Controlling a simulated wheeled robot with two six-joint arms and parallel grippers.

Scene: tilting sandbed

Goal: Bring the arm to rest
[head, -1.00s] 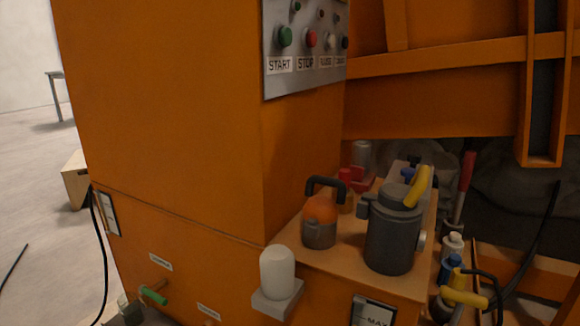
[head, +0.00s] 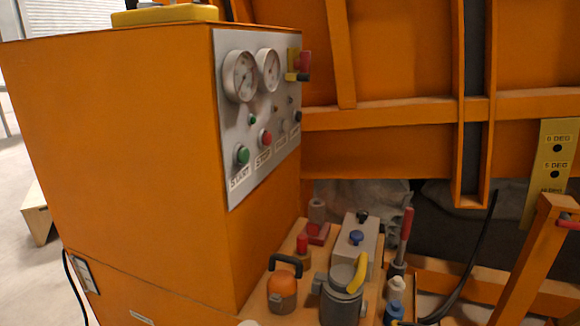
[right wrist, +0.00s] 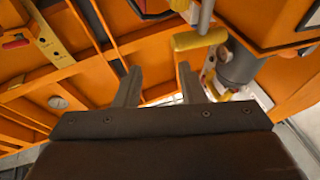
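My right gripper (right wrist: 157,85) shows in the right wrist view. Its two grey fingers stand wide apart with nothing between them. Beyond the fingers are the orange frame beams (right wrist: 150,45) of the sandbed, and a grey cylinder with a yellow handle (right wrist: 200,40) lies past the right finger. No contact with either is visible. Neither arm shows in the head view, and my left gripper is in no frame.
An orange cabinet (head: 120,150) with a control panel (head: 258,120) fills the left of the head view. A shelf beside it holds an orange canister (head: 282,292), a grey pump with a yellow handle (head: 342,300) and a grey box (head: 355,245). Open floor (head: 20,260) lies at far left.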

